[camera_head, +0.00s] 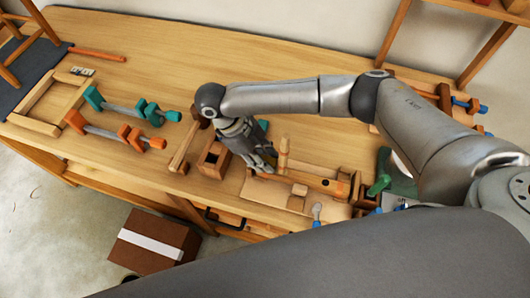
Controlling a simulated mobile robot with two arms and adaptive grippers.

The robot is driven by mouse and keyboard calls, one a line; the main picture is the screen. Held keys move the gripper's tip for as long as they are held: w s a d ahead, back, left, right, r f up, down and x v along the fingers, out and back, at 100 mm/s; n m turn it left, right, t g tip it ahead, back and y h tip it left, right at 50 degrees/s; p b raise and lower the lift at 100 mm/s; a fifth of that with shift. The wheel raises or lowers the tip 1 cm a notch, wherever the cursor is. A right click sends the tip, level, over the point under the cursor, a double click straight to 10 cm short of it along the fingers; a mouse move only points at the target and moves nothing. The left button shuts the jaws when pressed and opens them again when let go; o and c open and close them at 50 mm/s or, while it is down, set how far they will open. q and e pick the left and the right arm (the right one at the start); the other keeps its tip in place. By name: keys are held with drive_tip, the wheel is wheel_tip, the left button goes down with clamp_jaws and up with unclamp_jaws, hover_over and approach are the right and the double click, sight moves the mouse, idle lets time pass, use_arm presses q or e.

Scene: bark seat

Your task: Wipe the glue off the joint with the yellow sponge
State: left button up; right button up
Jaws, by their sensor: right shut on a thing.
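My right gripper (262,167) reaches down over the front middle of the bench, to the right of a square wooden box (214,159). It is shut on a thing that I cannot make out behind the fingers. I cannot pick out a yellow sponge. A pale wooden frame (37,126) with corner joints lies at the left end of the bench. Glue is too small to tell on any joint. My left gripper is not in view.
Orange and teal clamps (128,112) lie left of the gripper. A pale board (262,191) with wooden parts lies to its right, near the bench's front edge. The back middle of the bench (200,50) is clear. A cardboard box (155,243) stands on the floor.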

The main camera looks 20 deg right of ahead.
drive_tip(key=shift+s+a, duration=0.1)
drive_tip(key=shift+s, duration=0.05)
drive_tip(key=shift+w+d+f+b, duration=0.15)
drive_tip(key=shift+w+d+b, duration=0.2)
drive_tip(key=shift+w, duration=0.2)
drive_tip(key=shift+s, duration=0.15)
drive_tip(key=shift+s+a+p, duration=0.2)
drive_tip(key=shift+s+p, duration=0.1)
drive_tip(key=shift+p, duration=0.25)
drive_tip(key=shift+s+a, duration=0.15)
drive_tip(key=shift+s, duration=0.1)
wheel_tip(320, 180, up, 5)
drive_tip(key=p, duration=0.4)
drive_tip(key=shift+w+p, duration=0.1)
drive_tip(key=shift+p, duration=0.25)
